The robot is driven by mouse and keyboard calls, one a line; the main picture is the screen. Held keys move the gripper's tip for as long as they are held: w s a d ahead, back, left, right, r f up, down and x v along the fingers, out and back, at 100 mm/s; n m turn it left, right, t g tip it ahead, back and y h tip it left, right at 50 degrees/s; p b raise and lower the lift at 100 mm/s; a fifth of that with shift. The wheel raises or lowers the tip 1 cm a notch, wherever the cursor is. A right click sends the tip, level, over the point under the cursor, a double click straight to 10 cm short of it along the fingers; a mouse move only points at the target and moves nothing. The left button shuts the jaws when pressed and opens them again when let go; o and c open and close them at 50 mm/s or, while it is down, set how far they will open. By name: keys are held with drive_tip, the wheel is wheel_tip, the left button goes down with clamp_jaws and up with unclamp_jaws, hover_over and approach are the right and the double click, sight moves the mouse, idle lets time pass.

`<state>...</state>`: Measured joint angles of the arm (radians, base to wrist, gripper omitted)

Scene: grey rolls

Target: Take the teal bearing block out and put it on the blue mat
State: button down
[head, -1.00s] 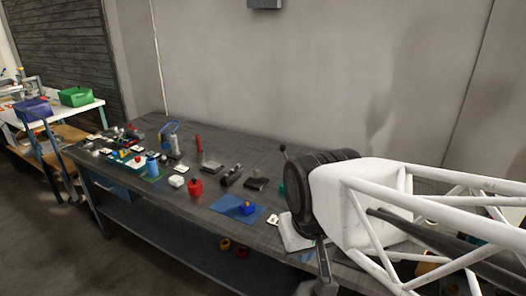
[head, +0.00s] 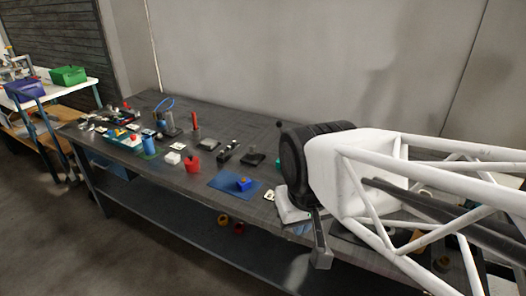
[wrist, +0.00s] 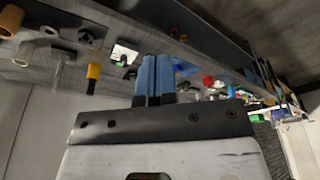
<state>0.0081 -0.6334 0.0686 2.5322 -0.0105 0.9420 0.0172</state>
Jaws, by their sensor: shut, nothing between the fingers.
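A small teal piece (head: 278,165), perhaps the bearing block, shows just left of my arm in the head view. My arm covers most of it, and I cannot tell what it sits in. The blue mat (head: 219,186) lies near the bench's front edge with a blue block with a yellowish top (head: 243,184) on it. Part of the mat seems to show in the wrist view (wrist: 186,67), beyond the fingers. My gripper (wrist: 156,58) has blue fingers, shut together and empty. Its fingertips are not clear in the head view.
A red container (head: 193,163), dark blocks (head: 253,158) and a white card (head: 268,196) stand around the mat. Several small parts crowd the bench's left end. My arm hides the bench's right part. A wall (head: 300,60) rises behind the bench.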

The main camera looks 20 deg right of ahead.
drive_tip(key=c, duration=1.8)
unclamp_jaws()
drive_tip(key=o, duration=1.4)
drive_tip(key=shift+w, duration=0.1)
drive_tip(key=w+d+f+m+t, duration=0.2)
drive_tip(key=w+m, duration=0.5)
drive_tip(key=w, duration=0.5)
drive_tip(key=w+d+f+m+t, duration=0.1)
drive_tip(key=w+f+m+t, duration=0.15)
drive_tip(key=w+m, duration=0.65)
drive_tip(key=w+d+f+m+t, duration=0.25)
drive_tip(key=w+m, duration=0.25)
drive_tip(key=w, duration=0.9)
drive_tip(key=w+d+f+m+t+h, duration=0.1)
drive_tip(key=w+d+f+m, duration=0.2)
drive_tip(key=w+f+m, duration=0.2)
drive_tip(key=w+d+f+m+t+h, duration=0.1)
drive_tip(key=w+d+f+m, duration=0.3)
drive_tip(key=f+m, duration=0.4)
drive_tip(key=w+d+f+m+t+h, duration=0.1)
drive_tip(key=w+d+f+m+h, duration=0.2)
drive_tip(key=w+f+m, duration=0.3)
drive_tip(key=shift+x, duration=0.75)
drive_tip(key=shift+d, duration=0.2)
